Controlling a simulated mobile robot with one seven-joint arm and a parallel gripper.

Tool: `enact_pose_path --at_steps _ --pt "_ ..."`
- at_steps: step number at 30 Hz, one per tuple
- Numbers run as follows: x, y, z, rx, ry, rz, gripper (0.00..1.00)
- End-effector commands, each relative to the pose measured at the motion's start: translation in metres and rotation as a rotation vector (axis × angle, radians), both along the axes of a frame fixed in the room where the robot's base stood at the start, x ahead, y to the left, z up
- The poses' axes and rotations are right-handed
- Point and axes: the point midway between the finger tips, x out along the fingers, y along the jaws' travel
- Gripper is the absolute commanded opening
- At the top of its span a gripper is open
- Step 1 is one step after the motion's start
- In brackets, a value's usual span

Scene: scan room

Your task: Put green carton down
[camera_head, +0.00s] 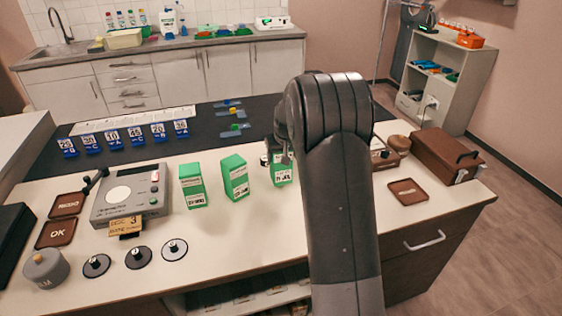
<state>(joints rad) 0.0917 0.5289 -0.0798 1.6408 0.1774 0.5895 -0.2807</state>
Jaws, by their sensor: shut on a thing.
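A green and white carton (281,174) is in my gripper (281,158), right of the middle of the table (330,236). My gripper is shut on the top of this carton, and my own arm hides part of both. I cannot tell whether its base touches the table. Two similar green cartons stand to its left: one close by (235,178), leaning slightly in the picture, and one farther left (193,187).
A grey device (130,195), round discs (135,258) and brown trays (66,205) fill the left side. Blue number tags (113,140) stand on the dark mat (210,151). A brown box (446,155) and small tray (407,192) are at right.

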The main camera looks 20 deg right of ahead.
Motion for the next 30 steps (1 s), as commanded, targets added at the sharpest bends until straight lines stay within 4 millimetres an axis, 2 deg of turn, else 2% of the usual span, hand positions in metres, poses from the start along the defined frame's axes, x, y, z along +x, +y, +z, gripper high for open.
enact_pose_path --at_steps 3,5,16,17,24,30 --pt "-0.001 0.000 -0.020 0.000 0.003 0.001 0.27" --pt "-0.001 0.000 -0.025 0.000 0.002 0.001 0.27" --pt "0.000 0.000 -0.029 0.000 0.000 0.000 0.27" --pt "0.000 0.000 -0.029 0.000 0.001 0.001 0.62" --pt "-0.001 0.000 -0.029 0.000 0.001 0.001 0.82" --pt "-0.001 0.000 -0.029 0.000 0.001 0.001 0.82"
